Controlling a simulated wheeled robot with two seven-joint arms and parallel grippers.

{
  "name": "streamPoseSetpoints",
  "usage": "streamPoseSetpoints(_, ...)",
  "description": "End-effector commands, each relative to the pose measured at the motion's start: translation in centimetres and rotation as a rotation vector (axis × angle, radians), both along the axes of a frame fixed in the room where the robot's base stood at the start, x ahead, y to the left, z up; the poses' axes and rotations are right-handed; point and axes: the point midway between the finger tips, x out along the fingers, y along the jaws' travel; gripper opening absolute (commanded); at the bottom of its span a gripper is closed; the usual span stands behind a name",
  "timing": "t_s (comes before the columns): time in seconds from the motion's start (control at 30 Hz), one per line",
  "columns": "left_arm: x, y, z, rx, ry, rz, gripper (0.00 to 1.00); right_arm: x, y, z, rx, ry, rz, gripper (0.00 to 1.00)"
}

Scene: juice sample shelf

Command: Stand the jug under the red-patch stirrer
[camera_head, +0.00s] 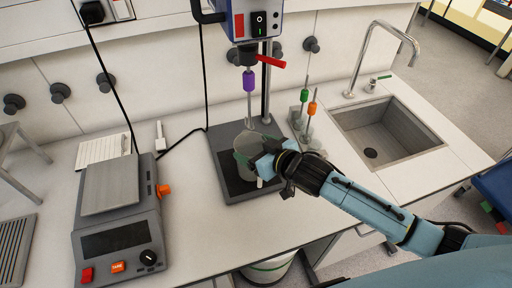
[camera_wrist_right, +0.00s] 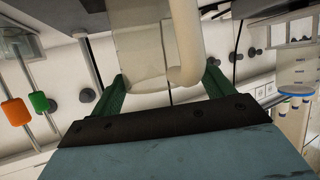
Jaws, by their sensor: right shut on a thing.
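The stirrer (camera_head: 239,85) stands at the back middle, with a red patch on its blue head and a purple piece on its vertical shaft. The clear grey jug (camera_head: 243,172) is under its head, over the dark base plate (camera_head: 233,187). The shaft's lower end reaches down at the jug's mouth. I cannot tell if the jug touches the plate. My right gripper (camera_head: 262,157) is shut on the jug from the right. In the right wrist view the jug (camera_wrist_right: 138,52) and its pale handle (camera_wrist_right: 186,55) are between the green fingers. My left gripper is out of view.
Stirring rods with green (camera_head: 304,96) and orange (camera_head: 312,109) pieces stand in holders right of the base plate. A sink (camera_head: 385,128) is further right. A scale (camera_head: 113,215) stands at the left. Bare counter lies between scale and stirrer.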

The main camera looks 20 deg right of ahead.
Motion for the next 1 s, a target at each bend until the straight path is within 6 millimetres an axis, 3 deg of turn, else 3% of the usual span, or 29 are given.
streamPoseSetpoints(0.47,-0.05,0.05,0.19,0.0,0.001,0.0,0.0,0.11,-0.01,-0.21,0.002,-0.005,0.0,0.13)
streamPoseSetpoints(0.5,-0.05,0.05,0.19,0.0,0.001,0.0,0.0,0.11,-0.01,-0.21,0.002,-0.005,0.0,0.81)
streamPoseSetpoints(0.67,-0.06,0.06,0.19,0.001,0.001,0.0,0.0,0.08,-0.01,-0.27,0.001,-0.003,0.0,1.0)
streamPoseSetpoints(1.0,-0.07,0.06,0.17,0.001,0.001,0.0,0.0,-0.59,-0.34,-0.26,-0.001,0.002,-0.001,1.0)
